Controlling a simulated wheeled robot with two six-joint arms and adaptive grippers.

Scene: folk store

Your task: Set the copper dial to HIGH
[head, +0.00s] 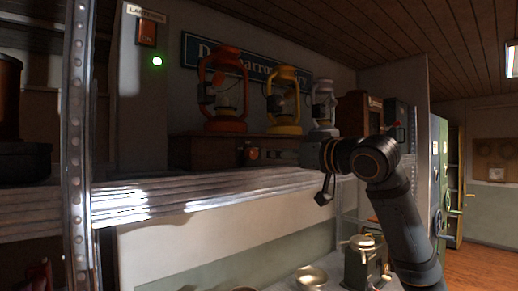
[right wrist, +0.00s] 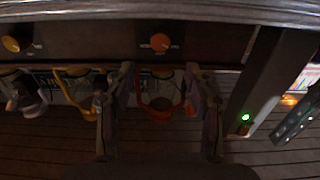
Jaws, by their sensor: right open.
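The copper dial (right wrist: 160,42) is a round orange knob on the front of a dark box in the right wrist view, which shows the scene upside down. Small marks beside it are too small to read. In the head view the copper dial (head: 253,153) is small, on the box below the lanterns. My right gripper (right wrist: 159,70) is open and empty. In the right wrist view its fingertips lie to either side of the dial's column, apart from the dial. In the head view my right arm enters from the lower right. My left gripper is not in view.
A brass dial (right wrist: 11,44) sits on the same box. A red lantern (head: 225,90), a yellow lantern (head: 284,100) and a grey lantern (head: 323,105) stand above. A metal post (head: 78,140) rises at left. A green lamp (head: 157,61) is lit. The shelf (head: 200,195) has bare room in front.

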